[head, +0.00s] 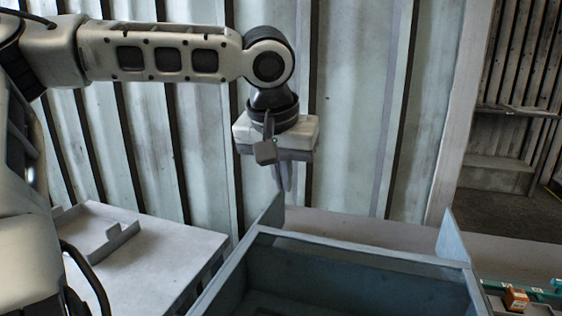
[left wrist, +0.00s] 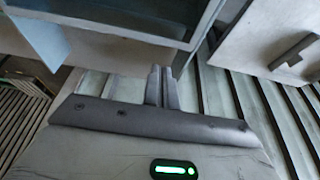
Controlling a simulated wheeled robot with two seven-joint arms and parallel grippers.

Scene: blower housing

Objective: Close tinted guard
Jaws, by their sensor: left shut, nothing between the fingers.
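A blue-grey framed housing (head: 360,247) fills the bottom middle of the head view, with a dark, tinted-looking area inside its frame. Upright plates stand at its far left and far right corners. I cannot tell the tinted guard clearly from the housing, or how far open it is. My left gripper (head: 284,180) is shut and empty, pointing down by the far left corner plate. In the left wrist view, the closed fingers (left wrist: 162,88) are close to the housing's edge (left wrist: 120,32); contact is unclear. My right gripper is out of view.
A pale table (head: 150,262) with a grey bracket (head: 108,243) stands at the left. A corrugated wall (head: 350,120) rises behind my left gripper. A green tray with small parts, including an orange one (head: 516,299), is at the lower right.

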